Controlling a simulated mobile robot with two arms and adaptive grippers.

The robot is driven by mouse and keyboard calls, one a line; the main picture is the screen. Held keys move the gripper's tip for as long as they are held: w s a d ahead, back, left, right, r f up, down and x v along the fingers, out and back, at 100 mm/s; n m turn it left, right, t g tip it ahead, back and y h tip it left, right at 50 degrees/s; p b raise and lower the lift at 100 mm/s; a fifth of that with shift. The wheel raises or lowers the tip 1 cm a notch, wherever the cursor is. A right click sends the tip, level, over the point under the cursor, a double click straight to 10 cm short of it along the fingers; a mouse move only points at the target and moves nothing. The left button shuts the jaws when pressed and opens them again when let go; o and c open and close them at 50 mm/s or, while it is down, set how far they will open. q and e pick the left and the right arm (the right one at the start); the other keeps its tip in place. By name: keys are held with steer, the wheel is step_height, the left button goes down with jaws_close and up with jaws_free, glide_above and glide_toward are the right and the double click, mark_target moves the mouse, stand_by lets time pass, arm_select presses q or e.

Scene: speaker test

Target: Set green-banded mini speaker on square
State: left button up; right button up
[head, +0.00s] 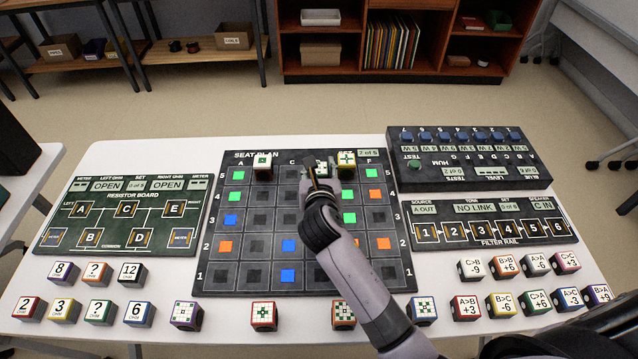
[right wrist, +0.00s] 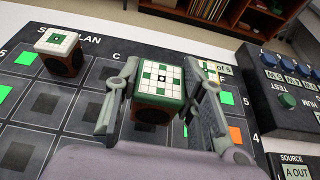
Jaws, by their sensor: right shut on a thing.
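The green-banded mini speaker (right wrist: 158,80) has a white top with green squares and a dark centre mark. My right gripper (right wrist: 158,92) is shut on it, one finger on each side, in the right wrist view. In the head view the speaker (head: 322,168) is partly hidden by my right gripper (head: 314,178), over the far part of the seat plan board (head: 232,282), around column D, row 5. Whether it touches the board is unclear. My left gripper is not in view.
One speaker (head: 263,165) stands at the board's far row to the left, and a yellow-banded one (head: 346,160) close right of the held speaker. Several speakers, such as a purple-edged one (head: 187,315), line the near table edge. A control panel (head: 465,185) stands right.

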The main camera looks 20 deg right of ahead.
step_height(320, 180, down, 4)
steer(key=shift+r+b, duration=0.1)
steer(key=shift+b, duration=0.35)
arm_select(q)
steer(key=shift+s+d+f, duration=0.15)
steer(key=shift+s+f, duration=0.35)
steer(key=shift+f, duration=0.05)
arm_select(e)
steer(key=shift+f, duration=0.2)
steer(key=shift+f, duration=0.1)
steer(key=o, duration=1.3)
steer(key=shift+s+a, duration=0.1)
steer(key=shift+s, duration=0.15)
steer(key=p+v, duration=0.1)
steer(key=v, duration=1)
steer(key=shift+s+r, duration=0.25)
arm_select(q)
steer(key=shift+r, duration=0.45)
